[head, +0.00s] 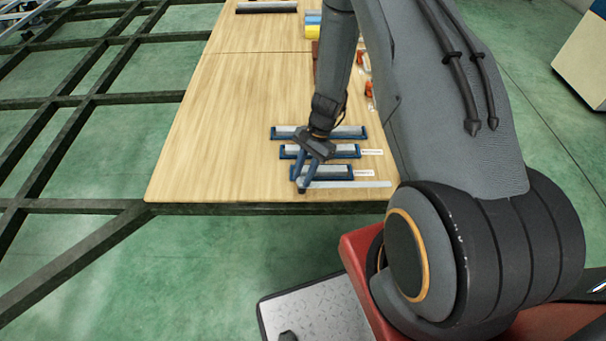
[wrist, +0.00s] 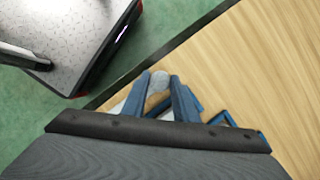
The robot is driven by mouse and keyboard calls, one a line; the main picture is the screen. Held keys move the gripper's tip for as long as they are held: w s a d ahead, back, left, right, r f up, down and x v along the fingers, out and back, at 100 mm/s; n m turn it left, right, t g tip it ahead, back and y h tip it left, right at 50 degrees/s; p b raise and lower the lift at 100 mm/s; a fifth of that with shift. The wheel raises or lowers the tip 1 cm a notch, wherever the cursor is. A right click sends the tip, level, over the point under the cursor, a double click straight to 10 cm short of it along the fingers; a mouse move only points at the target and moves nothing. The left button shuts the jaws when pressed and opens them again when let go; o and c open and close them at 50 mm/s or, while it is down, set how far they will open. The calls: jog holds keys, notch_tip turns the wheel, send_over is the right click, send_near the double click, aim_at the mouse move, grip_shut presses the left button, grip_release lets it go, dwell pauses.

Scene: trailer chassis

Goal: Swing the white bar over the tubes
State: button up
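The white bar (head: 350,184) is a thin flat strip along the near edge of the wooden table, its right end free. Behind it, grey-white tubes (head: 322,172) lie in blue holders (head: 287,152) in several rows. My gripper (head: 302,188) points down at the bar's left end, in front of the nearest holder. In the wrist view a pale rounded end, seemingly the bar's (wrist: 158,82), lies between my two blue fingertips. Whether the fingers press on it cannot be told. My gripper partly covers the holders.
The wooden table (head: 210,130) is clear to the left. Small white labels (head: 371,152) stand right of the holders. Orange items (head: 368,88) and a yellow item (head: 313,32) lie farther back. Dark chassis beams (head: 75,100) run at the left.

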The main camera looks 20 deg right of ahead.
grip_shut()
jog(key=shift+n, duration=0.3)
jog(key=n, duration=0.1)
jog(key=n+g+h, duration=0.1)
jog(key=n, duration=0.1)
jog(key=shift+w+a+b, duration=0.15)
jog(key=shift+w+b, duration=0.05)
jog(key=shift+b, duration=0.1)
jog(key=n+g+h, duration=0.1)
jog(key=n, duration=0.4)
jog(key=shift+w+a, duration=0.1)
jog(key=n+h, duration=0.2)
jog(key=n, duration=0.2)
jog(key=shift+a+n+b, duration=0.15)
jog(key=shift+n+b, duration=0.15)
jog(key=n+h, duration=0.2)
jog(key=n, duration=0.2)
jog(key=shift+a+n, duration=0.15)
jog(key=shift+n, duration=0.15)
